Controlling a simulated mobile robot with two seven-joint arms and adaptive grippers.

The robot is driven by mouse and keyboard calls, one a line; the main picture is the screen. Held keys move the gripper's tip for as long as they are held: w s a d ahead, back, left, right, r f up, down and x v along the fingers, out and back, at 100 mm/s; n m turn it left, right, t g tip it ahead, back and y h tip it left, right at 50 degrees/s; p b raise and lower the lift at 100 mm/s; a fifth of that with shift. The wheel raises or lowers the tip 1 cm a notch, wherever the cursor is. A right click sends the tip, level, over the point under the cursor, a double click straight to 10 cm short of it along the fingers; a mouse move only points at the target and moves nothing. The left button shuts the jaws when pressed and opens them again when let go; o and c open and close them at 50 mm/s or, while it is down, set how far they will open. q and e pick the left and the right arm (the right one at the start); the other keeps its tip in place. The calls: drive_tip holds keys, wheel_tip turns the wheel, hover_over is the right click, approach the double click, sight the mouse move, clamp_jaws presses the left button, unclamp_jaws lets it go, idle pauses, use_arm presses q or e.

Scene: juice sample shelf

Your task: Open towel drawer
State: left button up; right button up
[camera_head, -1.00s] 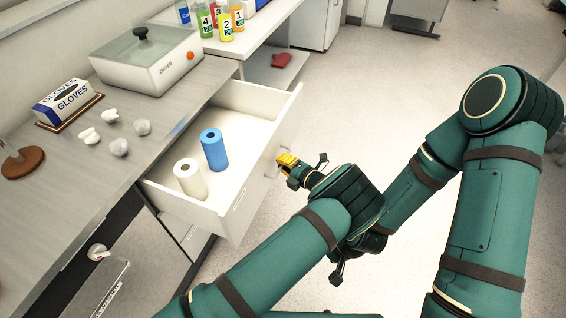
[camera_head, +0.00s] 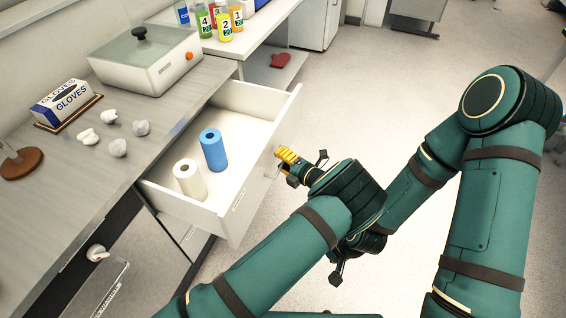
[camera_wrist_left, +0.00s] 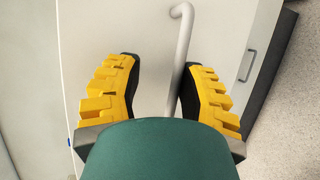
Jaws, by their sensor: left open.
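The white towel drawer (camera_head: 222,207) stands pulled out from under the counter in the head view. A blue roll (camera_head: 213,150) and a white roll (camera_head: 189,179) stand upright inside it. My left gripper (camera_head: 284,160) is at the outside of the drawer front. In the left wrist view the drawer front (camera_wrist_left: 110,30) fills much of the picture, and its light bar handle (camera_wrist_left: 181,50) lies between the two yellow fingers of my left gripper (camera_wrist_left: 158,95). My right gripper is not clearly seen.
A grey counter (camera_head: 60,190) holds a glove box (camera_head: 68,102), crumpled white pieces (camera_head: 118,147) and a white device with a clear lid (camera_head: 150,65). Numbered bottles (camera_head: 225,27) stand on a farther table. The floor (camera_head: 375,90) right of the drawer is clear.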

sight(274, 137)
use_arm(q)
wheel_tip(274, 137, up, 9)
drive_tip(key=shift+f, duration=0.2)
idle(0.6)
